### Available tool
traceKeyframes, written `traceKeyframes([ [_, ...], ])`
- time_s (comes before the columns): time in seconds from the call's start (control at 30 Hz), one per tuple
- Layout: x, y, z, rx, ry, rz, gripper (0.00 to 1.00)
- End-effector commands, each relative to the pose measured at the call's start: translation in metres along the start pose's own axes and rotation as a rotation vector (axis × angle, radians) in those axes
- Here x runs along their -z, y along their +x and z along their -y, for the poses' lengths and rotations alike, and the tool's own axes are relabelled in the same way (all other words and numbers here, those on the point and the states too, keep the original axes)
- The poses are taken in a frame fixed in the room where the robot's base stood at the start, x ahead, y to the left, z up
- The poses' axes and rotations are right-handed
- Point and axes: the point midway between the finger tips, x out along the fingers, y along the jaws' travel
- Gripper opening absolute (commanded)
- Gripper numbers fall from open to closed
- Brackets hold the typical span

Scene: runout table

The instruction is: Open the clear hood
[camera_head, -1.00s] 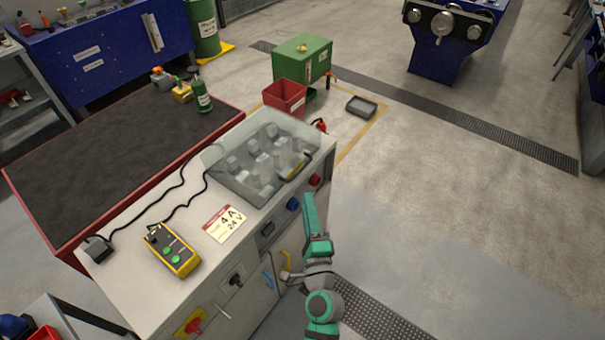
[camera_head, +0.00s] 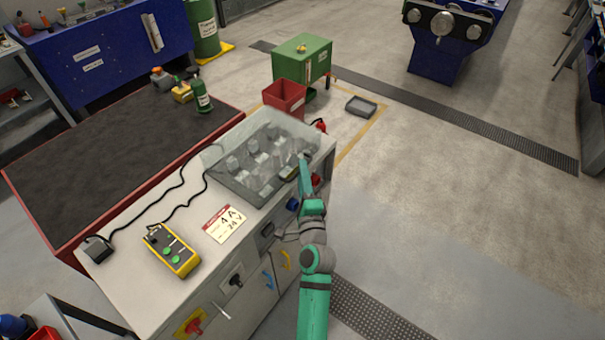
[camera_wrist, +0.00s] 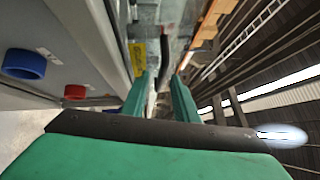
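The clear hood (camera_head: 262,150) lies closed over grey fittings on the right end of the pale cabinet top. A yellow label marks its front right edge (camera_head: 290,174); a yellow label (camera_wrist: 138,58) also shows in the wrist view. My gripper (camera_head: 304,160) is at the hood's front right edge. In the wrist view, my gripper's two green fingers (camera_wrist: 163,76) stand apart. A dark bar (camera_wrist: 163,45), perhaps the hood's handle, shows beyond and between the fingertips. I cannot tell if the fingers touch it.
The cabinet front carries a blue knob (camera_wrist: 24,64) and a red knob (camera_wrist: 75,92) close beside my gripper. A yellow control box (camera_head: 172,250) and a 4 A / 24 V card (camera_head: 224,224) lie on the cabinet top. The floor to the right is free.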

Motion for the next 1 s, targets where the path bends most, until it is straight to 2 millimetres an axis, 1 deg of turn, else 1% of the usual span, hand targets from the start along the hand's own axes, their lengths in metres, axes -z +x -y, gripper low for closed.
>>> traceKeyframes([
  [0.2, -0.0001, 0.0004, 0.0, 0.0, 0.0, 0.0, 0.27],
  [0.23, -0.0001, 0.0003, 0.0, 0.0, 0.0, 0.0, 0.25],
  [0.33, -0.0001, 0.0003, 0.0, 0.0, 0.0, 0.0, 0.01],
  [1.0, 0.0, 0.0, -0.0003, 0.0, 0.0, 0.0, 0.0],
])
